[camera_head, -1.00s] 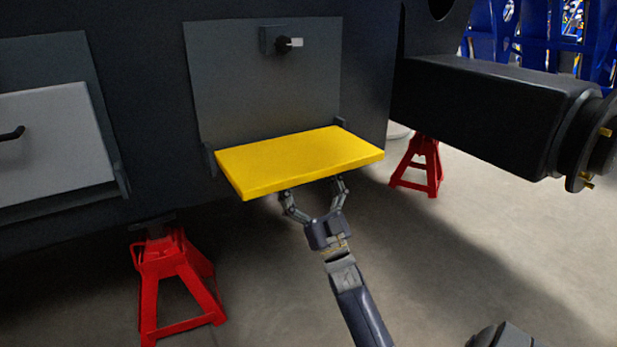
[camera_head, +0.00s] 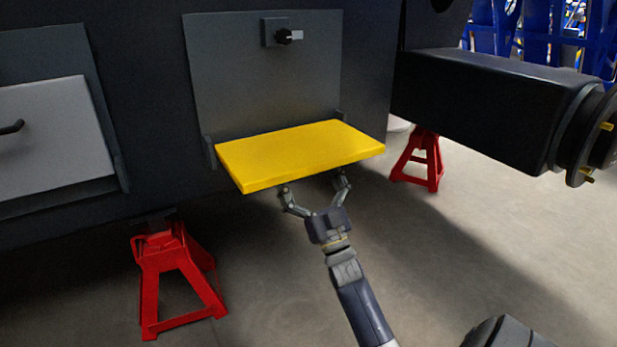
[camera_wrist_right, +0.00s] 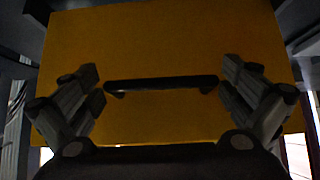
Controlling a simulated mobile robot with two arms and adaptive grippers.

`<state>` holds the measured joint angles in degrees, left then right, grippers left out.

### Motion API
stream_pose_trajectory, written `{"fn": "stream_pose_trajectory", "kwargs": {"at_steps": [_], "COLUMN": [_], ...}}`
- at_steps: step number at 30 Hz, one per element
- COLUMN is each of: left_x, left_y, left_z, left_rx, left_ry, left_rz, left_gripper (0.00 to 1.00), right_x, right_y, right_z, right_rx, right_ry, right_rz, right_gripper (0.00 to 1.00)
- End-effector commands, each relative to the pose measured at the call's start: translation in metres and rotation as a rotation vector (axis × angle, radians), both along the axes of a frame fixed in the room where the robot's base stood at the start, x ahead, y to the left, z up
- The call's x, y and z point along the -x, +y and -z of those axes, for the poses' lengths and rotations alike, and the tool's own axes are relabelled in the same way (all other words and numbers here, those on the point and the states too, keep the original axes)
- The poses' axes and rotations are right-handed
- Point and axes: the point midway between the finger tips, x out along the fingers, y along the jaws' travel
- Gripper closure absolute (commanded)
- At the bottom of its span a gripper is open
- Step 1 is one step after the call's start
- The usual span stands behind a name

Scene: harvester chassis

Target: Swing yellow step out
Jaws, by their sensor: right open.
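The yellow step (camera_head: 300,155) sticks out roughly level from the grey recessed panel (camera_head: 262,85), held between side brackets at its rear edge. My right gripper (camera_head: 312,186) is below the step's front edge, its fingers open and pointing up toward the underside. In the right wrist view, the yellow surface (camera_wrist_right: 165,45) fills most of the picture. A dark bar handle (camera_wrist_right: 161,84) runs across it between the spread fingers (camera_wrist_right: 160,75). The fingers are apart from the handle's ends, and I see no grip on it. My left gripper is not in view.
A black knob (camera_head: 284,37) sits on the panel above the step. Red jack stands are at left (camera_head: 175,275) and right (camera_head: 420,160). A thick black axle beam (camera_head: 480,110) juts out at right. The floor in front is open.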

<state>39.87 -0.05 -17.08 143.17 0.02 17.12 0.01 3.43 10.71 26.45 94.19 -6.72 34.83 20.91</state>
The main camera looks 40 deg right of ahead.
Motion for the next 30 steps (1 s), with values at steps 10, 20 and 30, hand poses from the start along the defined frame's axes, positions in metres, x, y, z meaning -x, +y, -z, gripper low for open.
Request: {"fn": "stream_pose_trajectory", "kwargs": {"at_steps": [10, 20, 30], "left_x": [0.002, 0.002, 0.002], "left_y": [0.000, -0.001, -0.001], "left_z": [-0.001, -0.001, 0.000], "left_rx": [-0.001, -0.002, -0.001], "left_ry": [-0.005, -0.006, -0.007], "left_rz": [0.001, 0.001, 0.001], "left_gripper": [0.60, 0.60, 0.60], "right_x": [0.002, 0.003, 0.003], "right_y": [0.001, 0.001, 0.001], "right_z": [-0.068, -0.099, -0.097], "right_rx": [0.007, 0.005, 0.004], "right_ry": [-0.011, -0.010, -0.008], "right_rz": [-0.001, -0.001, -0.001], "right_gripper": [0.00, 0.00, 0.00]}}
